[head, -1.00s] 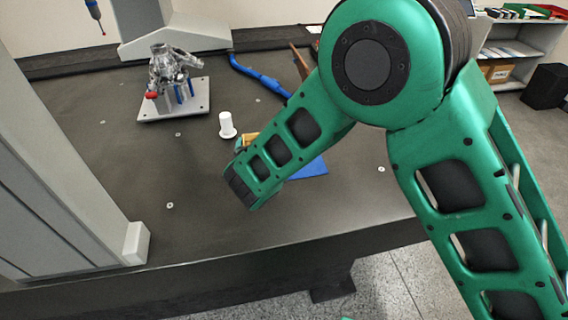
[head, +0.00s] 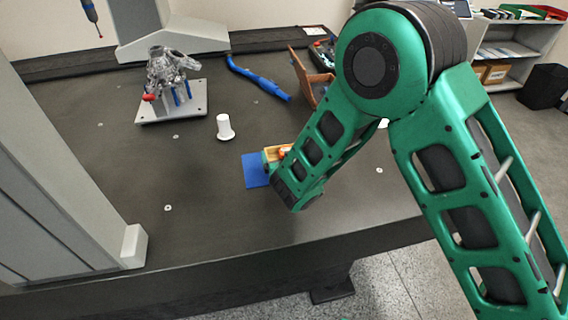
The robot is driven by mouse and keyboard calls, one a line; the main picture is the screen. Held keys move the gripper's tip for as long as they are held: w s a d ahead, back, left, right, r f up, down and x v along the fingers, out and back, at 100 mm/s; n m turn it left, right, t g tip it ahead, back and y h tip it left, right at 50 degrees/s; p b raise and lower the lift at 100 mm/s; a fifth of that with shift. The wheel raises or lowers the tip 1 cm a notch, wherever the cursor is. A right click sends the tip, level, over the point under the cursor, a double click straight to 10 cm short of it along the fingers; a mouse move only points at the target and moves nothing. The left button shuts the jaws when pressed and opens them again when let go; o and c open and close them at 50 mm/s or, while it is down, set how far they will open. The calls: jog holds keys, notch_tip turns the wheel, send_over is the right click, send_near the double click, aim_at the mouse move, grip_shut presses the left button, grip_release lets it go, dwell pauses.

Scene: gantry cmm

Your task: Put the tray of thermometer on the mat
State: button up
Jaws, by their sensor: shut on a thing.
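The tray of thermometer (head: 270,155) is a small tan tray with an orange-red thing in it, partly hidden behind my green forearm. My gripper (head: 275,165) is mostly hidden behind the arm's end. It is shut on the tray. The blue mat (head: 252,172) lies flat on the dark table, its left part visible and its right part covered by my arm. The tray shows over the mat's upper right part. I cannot tell whether it touches the mat.
A white cylinder (head: 225,128) stands left of the mat. Farther back are a metal part on a grey plate (head: 173,109), a blue tube (head: 258,76) and a brown upright board (head: 309,78). A tall grey column (head: 60,160) stands at the left. The table's front left is clear.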

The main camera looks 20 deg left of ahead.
jog(key=shift+f, duration=2.05)
jog(key=o, duration=0.8)
jog(key=shift+f, duration=0.1)
jog(key=shift+o, duration=0.2)
jog(key=shift+d, duration=0.1)
jog(key=v, duration=1.2)
jog(key=shift+w, duration=0.1)
